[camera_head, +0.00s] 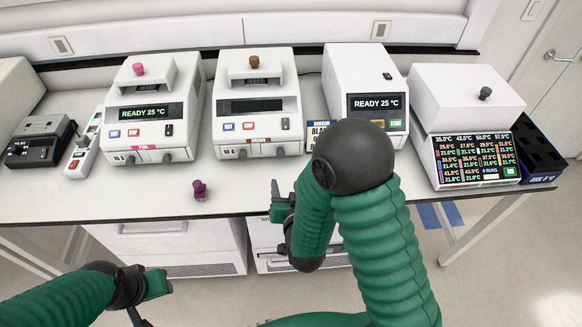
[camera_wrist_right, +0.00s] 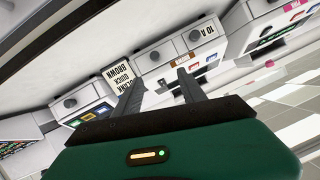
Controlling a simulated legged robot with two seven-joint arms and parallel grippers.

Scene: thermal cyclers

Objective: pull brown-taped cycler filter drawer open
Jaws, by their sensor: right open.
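The brown-taped cycler (camera_head: 257,107) is the white middle-left unit with a brown knob on its lid and a dark display. In the right wrist view the brown tape (camera_wrist_right: 184,56) shows on its front, seen upside down. Its lower front with dark round knobs (camera_head: 252,152) looks flush; I cannot make out the drawer's edges. My right gripper (camera_wrist_right: 159,76) is open and empty, its fingers pointing toward the cycler fronts without visible contact. In the head view the right gripper (camera_head: 284,207) is partly hidden by my arm. My left gripper (camera_head: 146,295) is low at the left, away from the cyclers.
A pink-taped cycler (camera_head: 152,110) stands left, another cycler (camera_head: 365,90) right, partly behind my right arm. A sign (camera_wrist_right: 120,77) stands between two cyclers. A purple knob-like object (camera_head: 199,190) lies near the bench's front edge. A multi-readout unit (camera_head: 474,158) stands far right.

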